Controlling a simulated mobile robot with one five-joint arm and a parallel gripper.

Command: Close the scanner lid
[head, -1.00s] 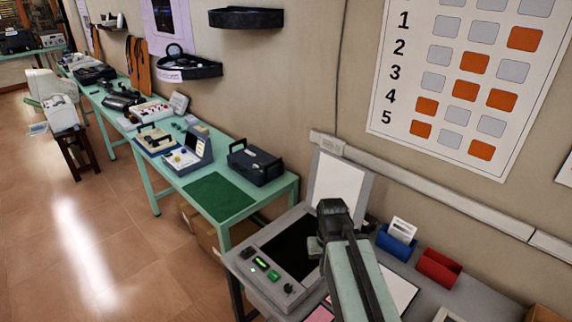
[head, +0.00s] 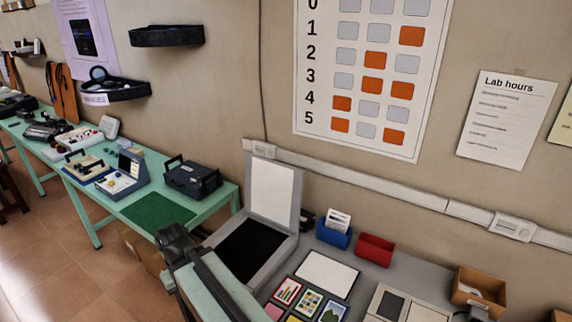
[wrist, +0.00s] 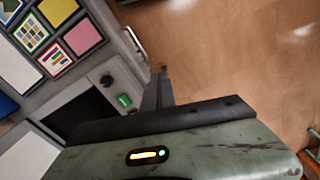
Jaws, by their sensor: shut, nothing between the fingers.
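The scanner's lid (head: 272,192) stands raised at the back of the scanner, its white inner face showing in the head view. The scanner's black bed (head: 246,250) lies uncovered below it. In the wrist view the bed (wrist: 80,114) is at left, with a green button (wrist: 124,101) and a dark knob (wrist: 106,80) on the control panel. My gripper (wrist: 158,80) is shut and empty, past the panel's front edge with floor behind it. In the head view my arm crosses the scanner's front left and hides the panel; the fingertips cannot be made out there.
The grey table also holds a blue holder (head: 333,236), a red holder (head: 375,249), a white board (head: 327,272), coloured cards (head: 308,301) and a wooden box (head: 479,292). A green table (head: 212,204) with devices stands at left. Open floor (wrist: 225,50) lies in front.

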